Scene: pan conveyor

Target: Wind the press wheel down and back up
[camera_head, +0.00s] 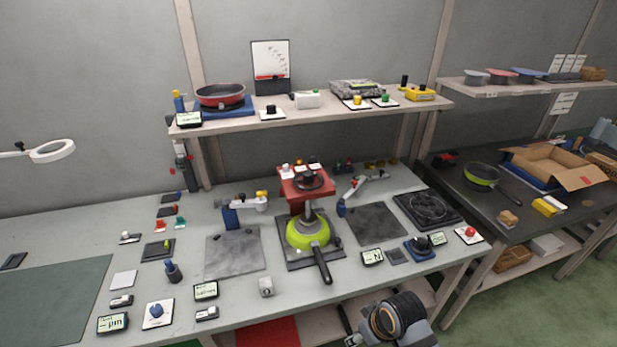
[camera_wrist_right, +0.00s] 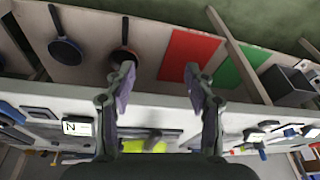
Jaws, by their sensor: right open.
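The red press (camera_head: 291,190) stands at the middle back of the workbench in the head view. Its dark hand wheel (camera_head: 309,180) lies flat on top. A lime-green pan (camera_head: 301,236) with a black handle sits under the press spindle on a dark base plate (camera_head: 333,255). The lime-green shape low in the wrist view (camera_wrist_right: 150,146) is likely this pan, partly hidden by my gripper. My right gripper (camera_wrist_right: 160,76) is open and empty, away from the wheel, in front of the bench edge. My left gripper is not in view.
The bench (camera_head: 205,302) holds small meters, knobs and flat plates around the press. A small jointed blue-and-white arm (camera_head: 243,207) stands left of it, another (camera_head: 350,192) right. A shelf (camera_head: 330,112) runs above and behind. Lower-shelf pans and a red mat (camera_wrist_right: 189,56) show below.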

